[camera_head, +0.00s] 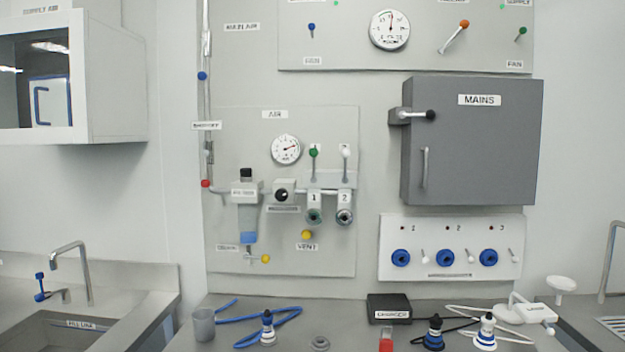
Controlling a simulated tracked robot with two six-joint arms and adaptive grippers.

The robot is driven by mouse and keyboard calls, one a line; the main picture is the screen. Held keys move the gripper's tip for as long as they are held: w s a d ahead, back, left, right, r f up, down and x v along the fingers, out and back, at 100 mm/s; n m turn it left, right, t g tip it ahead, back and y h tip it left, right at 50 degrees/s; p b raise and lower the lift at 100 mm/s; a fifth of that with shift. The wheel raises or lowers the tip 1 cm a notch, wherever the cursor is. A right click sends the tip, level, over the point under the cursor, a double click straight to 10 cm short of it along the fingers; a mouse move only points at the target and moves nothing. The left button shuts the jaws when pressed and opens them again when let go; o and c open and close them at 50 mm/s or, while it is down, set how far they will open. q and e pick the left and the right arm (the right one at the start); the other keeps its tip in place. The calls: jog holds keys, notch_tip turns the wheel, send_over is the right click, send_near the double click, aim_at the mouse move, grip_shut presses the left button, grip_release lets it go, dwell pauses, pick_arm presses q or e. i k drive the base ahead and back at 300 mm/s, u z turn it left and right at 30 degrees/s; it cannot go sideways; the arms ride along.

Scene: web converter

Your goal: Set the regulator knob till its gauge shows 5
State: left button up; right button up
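The round white gauge (286,149) is on the light panel marked AIR. A black knob (283,191) on a grey block sits just below the gauge and appears to be the regulator knob. A filter-like unit (247,210) with a black top and blue lower part hangs to its left. Neither of my grippers is in view, and nothing touches the knob.
Green and white levers (314,160) stand right of the knob, above outlets 1 and 2. A yellow VENT knob (306,234) is below. A grey MAINS box (471,142) protrudes at right. Hoses, a cup (204,325) and connectors lie on the bench.

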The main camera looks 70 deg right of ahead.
aim_at(281, 194)
jog(key=u, duration=0.4)
jog(key=i, duration=0.2)
jog(key=u, duration=3.05)
jog(key=k, duration=0.55)
jog(key=z, duration=5.5)
jog(key=k, duration=0.5)
